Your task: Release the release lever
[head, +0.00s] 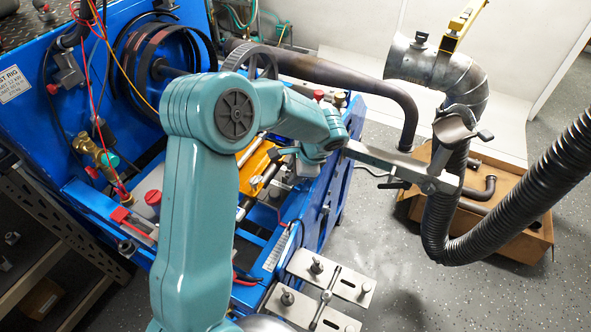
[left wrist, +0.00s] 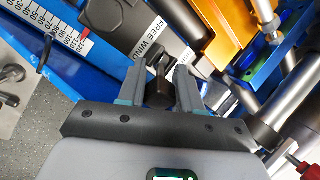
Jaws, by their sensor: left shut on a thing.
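My left gripper (left wrist: 160,70) is shut on a small black lever (left wrist: 159,93), which sits between its two grey fingers in the left wrist view. The lever's lower end is close to the gripper's palm. Just beyond the fingertips is a grey housing with a white label (left wrist: 158,36) whose visible letters read "FREE WIND". In the head view my left arm reaches over the blue rig, and the left gripper (head: 290,151) is down beside an orange part, partly hidden by its own wrist. The lever cannot be made out there. My right gripper is not in view.
The orange part (left wrist: 217,30) and metal rods lie close right of the gripper in the wrist view. A scale strip (left wrist: 68,35) is at left. In the head view, a black hose (head: 437,215) and cardboard box (head: 510,225) stand right of the blue rig (head: 100,60).

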